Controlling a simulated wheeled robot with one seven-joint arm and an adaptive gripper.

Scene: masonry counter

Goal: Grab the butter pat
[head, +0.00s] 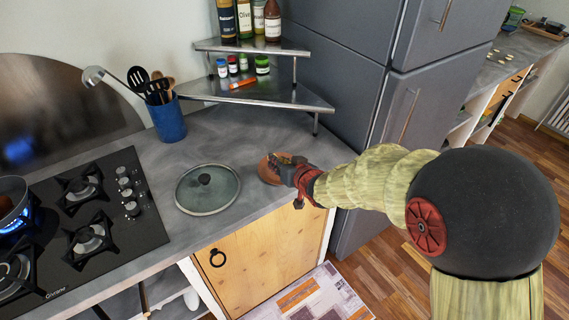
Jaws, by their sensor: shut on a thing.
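My gripper (286,170) is at the right part of the grey counter, at a small round brown dish (267,174). It reaches in from the right and covers the dish's right side. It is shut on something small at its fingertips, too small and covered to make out. I cannot pick out the butter pat clearly; the fingers hide part of the dish's inside. I cannot tell whether the fingers touch the dish.
A round glass lid (206,198) lies left of the dish. A gas hob (100,215) with a lit burner under a pan (12,198) is at the left. A blue utensil holder (168,122) and a metal corner shelf (255,96) stand behind. A grey fridge (345,75) is behind my arm.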

